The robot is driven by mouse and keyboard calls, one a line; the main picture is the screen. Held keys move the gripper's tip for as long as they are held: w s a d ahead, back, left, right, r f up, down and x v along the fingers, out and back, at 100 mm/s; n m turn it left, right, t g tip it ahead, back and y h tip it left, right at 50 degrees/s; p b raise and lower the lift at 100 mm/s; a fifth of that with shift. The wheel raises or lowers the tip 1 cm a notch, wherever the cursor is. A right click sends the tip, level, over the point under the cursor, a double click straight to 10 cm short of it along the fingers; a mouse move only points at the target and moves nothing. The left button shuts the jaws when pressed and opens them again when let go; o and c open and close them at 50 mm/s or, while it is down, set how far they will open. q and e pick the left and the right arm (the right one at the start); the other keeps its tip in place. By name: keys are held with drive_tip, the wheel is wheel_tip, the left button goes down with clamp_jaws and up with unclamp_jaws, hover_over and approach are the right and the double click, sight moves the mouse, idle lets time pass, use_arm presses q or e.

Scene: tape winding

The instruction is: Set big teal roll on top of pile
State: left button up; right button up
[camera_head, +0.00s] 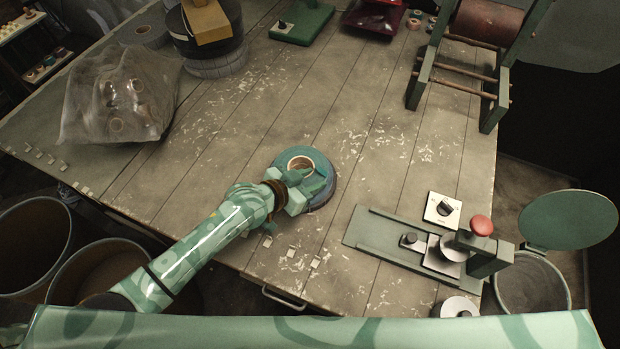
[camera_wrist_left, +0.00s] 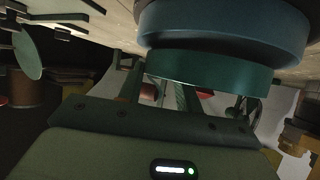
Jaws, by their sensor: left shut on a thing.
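The big teal roll (camera_wrist_left: 205,75), a wide ring with a brown core, shows in the wrist view directly against a wider blue roll (camera_wrist_left: 225,28). That view is upside down, so the teal roll is the upper one. A darker layer shows beyond the blue roll, at the table side. In the head view the pile (camera_head: 325,190) stands near the table's front middle. I cannot tell if a thin gap remains below the teal roll. My right gripper is not in view.
A plastic bag of rolls (camera_head: 118,95) and a dark stack with a cardboard box (camera_head: 208,22) stand at the left. A press tool with a red knob (camera_head: 481,225) stands right of the pile. A winding stand (camera_head: 485,50) is at the back right. The middle is clear.

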use_arm(q)
drive_tip(key=shift+f, duration=0.35)
drive_tip(key=o, duration=1.1)
drive_tip(key=shift+r, duration=0.2)
drive_tip(key=shift+r+p, duration=0.4)
drive_tip(key=shift+r, duration=0.1)
drive_tip(key=p+v, duration=0.3)
drive_tip(key=v, duration=0.8)
drive_tip(key=shift+s+a, duration=0.25)
drive_tip(key=shift+a, duration=0.1)
